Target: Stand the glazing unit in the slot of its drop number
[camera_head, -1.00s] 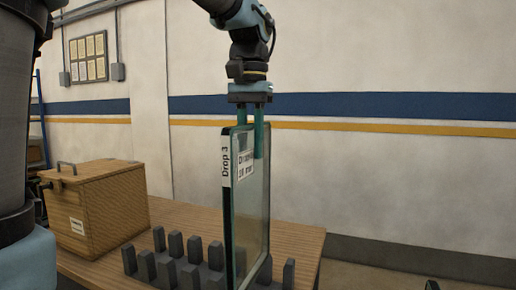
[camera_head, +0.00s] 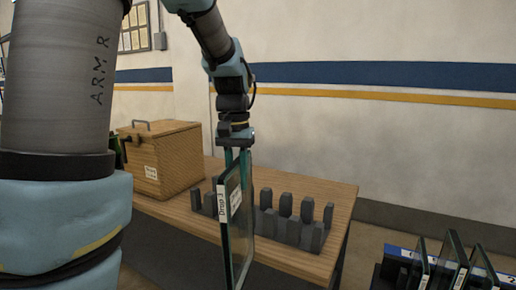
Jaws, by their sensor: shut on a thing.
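The glazing unit (camera_head: 241,228) is a clear pane with dark green edges and a white label on its side edge reading "Drop 3". A second white label is on its face. My gripper (camera_head: 237,160) is shut on its top edge and holds it upright. The unit hangs in front of the post rack and the near table edge. Its lower end is near the bottom of the picture. A low rack (camera_head: 397,254) with a blue front strip and white labels is at the lower right. Several panes (camera_head: 449,262) stand in it; its slot numbers are too small to read.
A wooden table (camera_head: 334,192) carries a dark grey post rack (camera_head: 285,206) and a wooden box (camera_head: 178,158) with a handle. A gap of floor lies between the table and the low rack. A wall is behind.

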